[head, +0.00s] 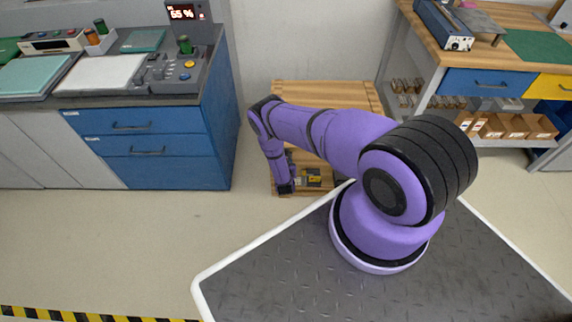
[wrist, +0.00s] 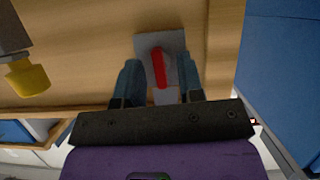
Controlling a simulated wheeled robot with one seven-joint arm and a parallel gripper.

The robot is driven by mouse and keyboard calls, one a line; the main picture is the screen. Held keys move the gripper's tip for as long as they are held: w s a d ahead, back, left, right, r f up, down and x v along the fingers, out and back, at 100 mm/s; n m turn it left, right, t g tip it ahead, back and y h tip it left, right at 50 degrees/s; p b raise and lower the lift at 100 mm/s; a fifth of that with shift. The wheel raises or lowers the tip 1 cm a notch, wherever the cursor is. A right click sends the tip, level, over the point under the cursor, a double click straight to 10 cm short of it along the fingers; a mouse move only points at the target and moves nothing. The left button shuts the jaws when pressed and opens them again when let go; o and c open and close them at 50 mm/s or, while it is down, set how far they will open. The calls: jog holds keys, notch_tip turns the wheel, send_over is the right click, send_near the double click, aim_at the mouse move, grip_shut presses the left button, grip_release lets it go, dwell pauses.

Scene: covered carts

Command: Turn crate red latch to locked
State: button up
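The red latch (wrist: 158,66) is a narrow red bar on a grey plate (wrist: 147,43) fixed to the wooden crate (wrist: 95,62). In the wrist view the bar runs nearly up and down, its top leaning slightly left. My gripper (wrist: 160,70) is open, with one dark finger on each side of the bar and gaps visible between.
A yellow knob (wrist: 27,78) on a grey mount sits left of the latch in the wrist view. A blue cabinet (head: 165,148) stands close left of the crate. A wooden workbench (head: 480,55) stands at right. The floor (head: 130,240) at front left is clear.

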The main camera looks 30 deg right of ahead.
jog(key=v, duration=1)
jog(key=shift+s+a+r, duration=0.2)
jog(key=shift+s, duration=0.1)
dwell(0.4)
